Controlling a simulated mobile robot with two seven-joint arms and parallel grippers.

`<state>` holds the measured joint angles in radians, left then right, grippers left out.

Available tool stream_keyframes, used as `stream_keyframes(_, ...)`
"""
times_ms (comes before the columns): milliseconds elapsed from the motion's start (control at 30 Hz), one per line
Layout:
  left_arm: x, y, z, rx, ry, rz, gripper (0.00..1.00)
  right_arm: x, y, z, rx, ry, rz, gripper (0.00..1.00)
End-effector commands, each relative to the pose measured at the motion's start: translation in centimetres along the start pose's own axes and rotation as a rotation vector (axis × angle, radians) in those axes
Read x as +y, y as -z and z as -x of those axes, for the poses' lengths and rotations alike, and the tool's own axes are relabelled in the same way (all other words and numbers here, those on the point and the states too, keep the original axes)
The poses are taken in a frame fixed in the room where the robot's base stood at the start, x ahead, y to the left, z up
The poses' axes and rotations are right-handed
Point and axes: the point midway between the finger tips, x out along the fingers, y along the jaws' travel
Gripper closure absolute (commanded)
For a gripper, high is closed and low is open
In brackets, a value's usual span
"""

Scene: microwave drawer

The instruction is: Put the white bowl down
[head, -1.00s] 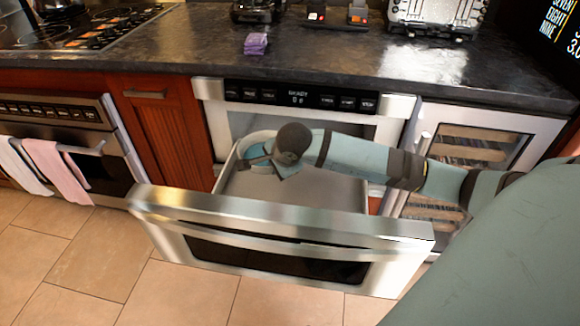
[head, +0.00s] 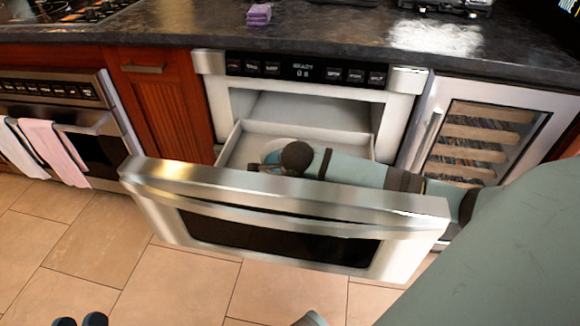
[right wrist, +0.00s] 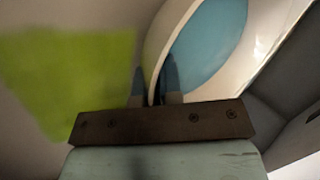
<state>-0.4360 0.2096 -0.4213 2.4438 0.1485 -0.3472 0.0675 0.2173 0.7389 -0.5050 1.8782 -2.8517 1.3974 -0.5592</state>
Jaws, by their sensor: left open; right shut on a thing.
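The white bowl (head: 280,144) with a blue inside is in the open microwave drawer (head: 290,190), low between its walls and partly hidden by my right arm and the drawer front. My right gripper (head: 262,167) reaches in from the right and is shut on the bowl's rim. In the right wrist view the two fingers (right wrist: 155,88) pinch the wall of the bowl (right wrist: 207,45). I cannot tell whether the bowl touches the drawer floor. My left gripper (head: 80,321) shows only its dark fingertips, apart and empty, over the floor at the bottom left.
A dark counter (head: 330,35) with a purple item (head: 259,14) runs above the drawer. A wine cooler (head: 470,140) stands right, and an oven with towels (head: 50,145) left. A blurred green patch (right wrist: 65,75) shows beside the bowl. The tiled floor in front is clear.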

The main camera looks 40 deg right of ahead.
Motion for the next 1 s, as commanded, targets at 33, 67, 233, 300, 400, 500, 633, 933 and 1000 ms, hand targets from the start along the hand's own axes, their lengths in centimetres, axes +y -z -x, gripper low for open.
stream_keyframes(33, 0.0, -0.1, 0.0, -0.003, 0.000, 0.000, 0.57, 0.0, 0.0, -0.1, -0.001, 0.003, -0.001, 1.00)
stream_keyframes(67, 0.0, -0.1, 0.0, -0.005, 0.000, 0.000, 0.57, 0.0, 0.0, -0.1, -0.001, 0.003, 0.000, 1.00)
stream_keyframes(233, 0.0, -0.1, 0.0, -0.005, 0.000, 0.000, 0.57, 0.0, 0.0, -0.1, -0.001, 0.003, 0.000, 1.00)
stream_keyframes(300, 0.0, -0.1, 0.0, -0.005, 0.000, 0.000, 0.57, 0.1, 0.0, -0.2, 0.000, 0.001, 0.001, 0.87)
stream_keyframes(400, 0.0, -0.1, 0.0, -0.004, 0.000, 0.000, 0.57, 0.1, 0.0, -0.2, 0.000, 0.001, 0.001, 0.68)
stream_keyframes(500, 0.0, -0.1, 0.0, -0.004, -0.001, 0.000, 0.57, 0.1, 0.0, -0.2, 0.000, 0.001, 0.001, 0.68)
stream_keyframes(633, 0.0, 0.0, 0.0, -0.003, -0.001, 0.000, 0.57, 0.1, 0.0, -0.1, 0.000, 0.001, 0.001, 0.68)
stream_keyframes(933, 0.3, 1.7, 0.1, 0.046, 0.005, -0.002, 0.57, -0.1, 0.0, 3.5, -0.001, 0.002, 0.003, 0.68)
stream_keyframes(1000, 0.4, 2.4, 0.1, 0.068, 0.007, -0.004, 0.57, -0.2, 0.0, 5.1, -0.001, 0.003, 0.005, 0.68)
